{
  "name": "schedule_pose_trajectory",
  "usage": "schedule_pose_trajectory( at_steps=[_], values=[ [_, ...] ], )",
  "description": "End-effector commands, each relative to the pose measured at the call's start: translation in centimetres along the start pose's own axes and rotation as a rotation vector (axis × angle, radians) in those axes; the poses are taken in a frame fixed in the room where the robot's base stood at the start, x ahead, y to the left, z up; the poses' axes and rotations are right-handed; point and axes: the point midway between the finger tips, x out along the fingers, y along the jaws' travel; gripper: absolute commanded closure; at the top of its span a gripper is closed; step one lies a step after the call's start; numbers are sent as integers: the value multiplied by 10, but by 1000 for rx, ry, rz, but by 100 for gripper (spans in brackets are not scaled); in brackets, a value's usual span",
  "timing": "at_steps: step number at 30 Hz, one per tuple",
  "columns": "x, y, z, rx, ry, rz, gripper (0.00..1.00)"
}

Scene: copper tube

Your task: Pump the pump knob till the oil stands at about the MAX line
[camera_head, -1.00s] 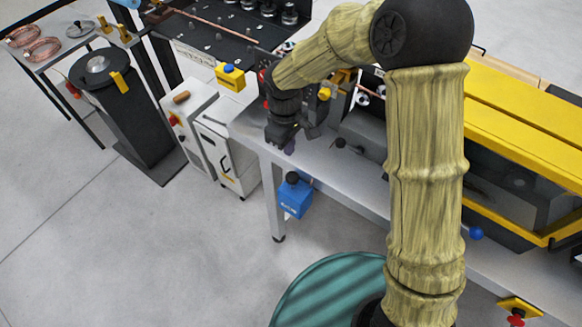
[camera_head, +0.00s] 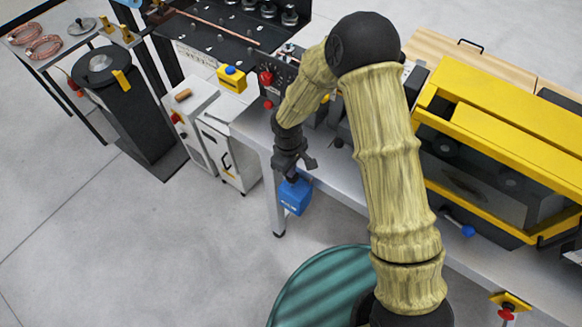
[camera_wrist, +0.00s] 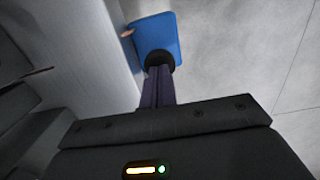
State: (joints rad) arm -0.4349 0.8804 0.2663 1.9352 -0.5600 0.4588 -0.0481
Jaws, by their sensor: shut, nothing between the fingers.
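The blue pump box (camera_head: 297,199) hangs at the front edge of the bench, beside a table leg. Its top also shows in the wrist view (camera_wrist: 165,35). The black pump knob (camera_wrist: 159,59) stands on the box, at the tips of my fingers in the wrist view. My gripper (camera_head: 291,176) points down directly over the box, its fingers shut and empty. Whether the fingertips touch the knob, I cannot tell. The oil level and MAX line cannot be made out.
The grey bench (camera_head: 340,180) runs behind the pump to the right, with a yellow-framed machine (camera_head: 500,120) on it. A white cabinet (camera_head: 222,150) stands left of the pump. A teal round surface (camera_head: 325,290) lies in front. The floor at left is clear.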

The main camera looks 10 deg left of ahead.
Motion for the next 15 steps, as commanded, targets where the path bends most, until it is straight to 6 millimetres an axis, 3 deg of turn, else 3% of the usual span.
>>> schedule_pose_trajectory(
  at_steps=[5, 15],
  values=[
    [2, 0, 0, 0, 0, 0, 100],
    [28, 0, -2, -1, 0, -1, 100]
  ],
)
